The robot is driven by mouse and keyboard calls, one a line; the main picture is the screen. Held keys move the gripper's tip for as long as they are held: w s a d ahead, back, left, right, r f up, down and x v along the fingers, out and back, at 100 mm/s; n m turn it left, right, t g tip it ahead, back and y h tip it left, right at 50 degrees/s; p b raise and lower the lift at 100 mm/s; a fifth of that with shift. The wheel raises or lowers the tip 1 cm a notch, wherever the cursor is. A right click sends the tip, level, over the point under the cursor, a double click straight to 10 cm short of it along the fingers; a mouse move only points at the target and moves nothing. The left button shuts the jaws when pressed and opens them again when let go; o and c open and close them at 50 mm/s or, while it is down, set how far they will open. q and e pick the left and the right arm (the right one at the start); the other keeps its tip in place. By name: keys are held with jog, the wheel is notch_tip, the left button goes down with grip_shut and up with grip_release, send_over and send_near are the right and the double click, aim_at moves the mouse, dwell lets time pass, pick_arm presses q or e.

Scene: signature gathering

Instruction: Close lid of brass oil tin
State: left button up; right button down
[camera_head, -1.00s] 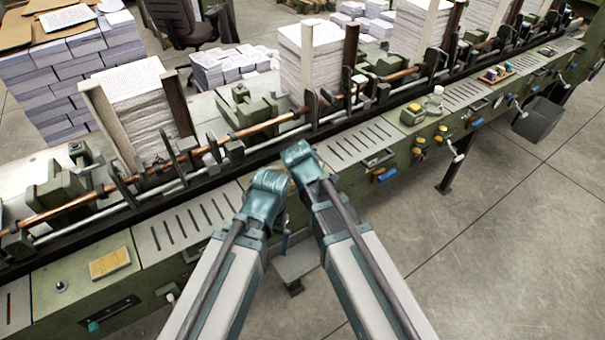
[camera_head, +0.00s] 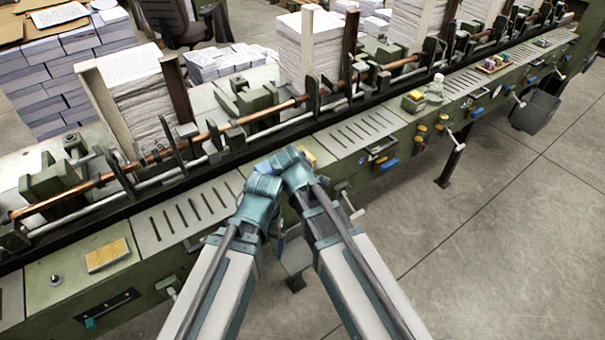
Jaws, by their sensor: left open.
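My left gripper (camera_head: 264,186) is over the front deck of the long green machine, and I take it as open, though its fingers are hard to make out. My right gripper (camera_head: 288,160) is right beside it, and the two overlap in the picture. Its jaws are turned away and its opening is hidden. A small yellowish patch (camera_head: 308,156) shows just behind the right gripper. It may be part of the brass oil tin, but the grippers hide most of it. I cannot make out a lid or its angle.
The green machine (camera_head: 60,300) runs diagonally, with a copper-coloured rod (camera_head: 225,127) and paper stacks (camera_head: 140,105) behind my grippers. A yellow block (camera_head: 107,255) lies on its deck at left. A clear bottle (camera_head: 435,88) stands at right.

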pick_arm(q)
jog(key=shift+s+f, duration=0.1)
jog(key=shift+f, duration=0.25)
pick_arm(e)
jog(key=shift+s+a+f, duration=0.15)
jog(key=shift+s+f, duration=0.15)
jog(key=shift+f, duration=0.15)
pick_arm(q)
jog(key=shift+b, duration=0.3)
pick_arm(e)
jog(key=shift+s+a, duration=0.1)
pick_arm(q)
jog(key=shift+a+r, duration=0.1)
pick_arm(e)
jog(key=shift+r, duration=0.1)
